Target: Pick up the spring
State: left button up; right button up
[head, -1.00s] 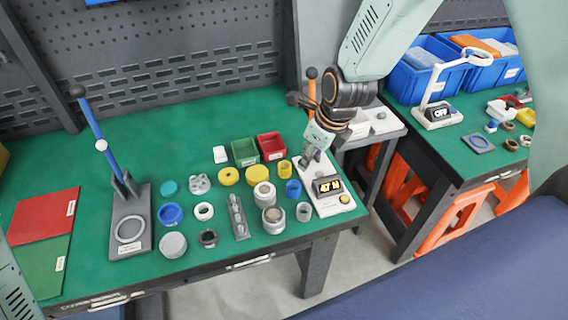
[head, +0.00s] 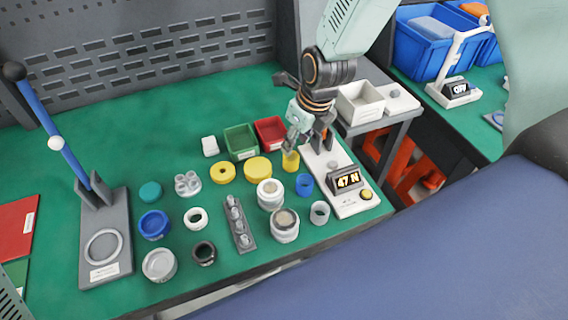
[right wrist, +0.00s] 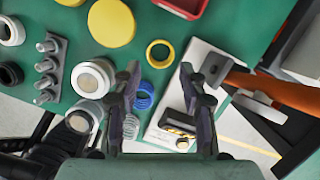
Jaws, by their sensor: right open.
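In the right wrist view the blue one (right wrist: 143,97) shows coil-like ridges, and the yellow one (right wrist: 160,53) looks like a ring. My right gripper (head: 304,138) is open and empty above the bench, close to the yellow cylinder in the head view. In the right wrist view its fingers (right wrist: 159,77) frame the gap near the blue and yellow cylinders. My left gripper is out of view.
A white force tester (head: 345,185) reading 47 N stands right of the cylinders. White jars (head: 270,194), yellow discs (head: 257,168), a grey pin rack (head: 240,222) and green (head: 240,141) and red bins (head: 271,130) crowd the left and back. A lever press (head: 105,245) stands far left.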

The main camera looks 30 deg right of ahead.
aim_at(291, 157)
jog(key=shift+s+d+f+b, duration=0.2)
jog(key=shift+d+f+b, duration=0.2)
jog(key=shift+f+b, duration=0.35)
jog(key=shift+a+f, duration=0.15)
jog(key=shift+f, duration=0.15)
jog(key=shift+w+a+f+b, duration=0.3)
jog(key=shift+w+f+b, duration=0.05)
jog(key=shift+w+b, duration=0.1)
jog(key=shift+f, duration=0.15)
jog(key=shift+d+f+b, duration=0.1)
jog(key=shift+f+b, duration=0.75)
jog(key=shift+b, duration=0.35)
jog(key=shift+w+a+f+b, duration=0.2)
jog(key=shift+w+f+b, duration=0.1)
jog(key=shift+f+b, duration=0.25)
jog(key=shift+w+a+f+b, duration=0.2)
jog(key=shift+w+f+b, duration=0.1)
jog(key=shift+f+b, duration=0.25)
jog(key=shift+w+f, duration=0.1)
jog(key=shift+f, duration=0.2)
jog(key=shift+d+f, duration=0.1)
jog(key=shift+s, duration=0.2)
jog(key=shift+w, duration=0.15)
jog(key=shift+c, duration=1.4)
jog(key=c, duration=0.5)
jog(key=shift+c, duration=0.2)
